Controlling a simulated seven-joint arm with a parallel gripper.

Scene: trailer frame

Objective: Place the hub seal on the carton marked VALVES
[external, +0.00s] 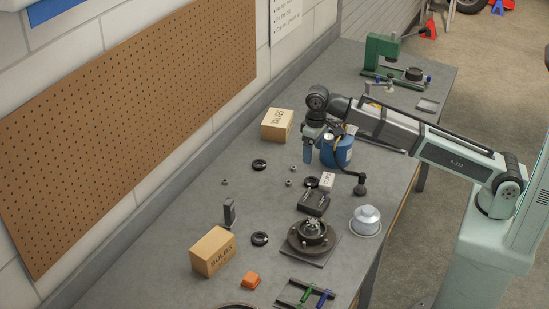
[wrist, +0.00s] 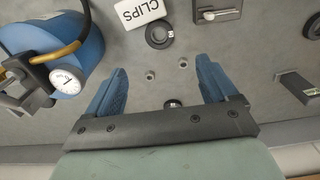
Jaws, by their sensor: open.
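The carton marked VALVES (external: 277,125) stands near the wall at the far end, its lettering upside down in the external view; nothing shows on its top. Several black rings could be the hub seal: one near the wall (external: 260,165), one by the BULBS carton (external: 260,238), one beside the CLIPS box (external: 311,182). I cannot tell which it is. In the wrist view, one ring (wrist: 159,35) lies beyond my fingers and another (wrist: 172,103) is partly hidden by my gripper's crossbar. My gripper (external: 307,157) points down above the bench, open and empty; it also shows in the wrist view (wrist: 161,76).
A blue tank with a gauge (external: 337,150) stands close beside my gripper. Small nuts (wrist: 150,75) lie below.

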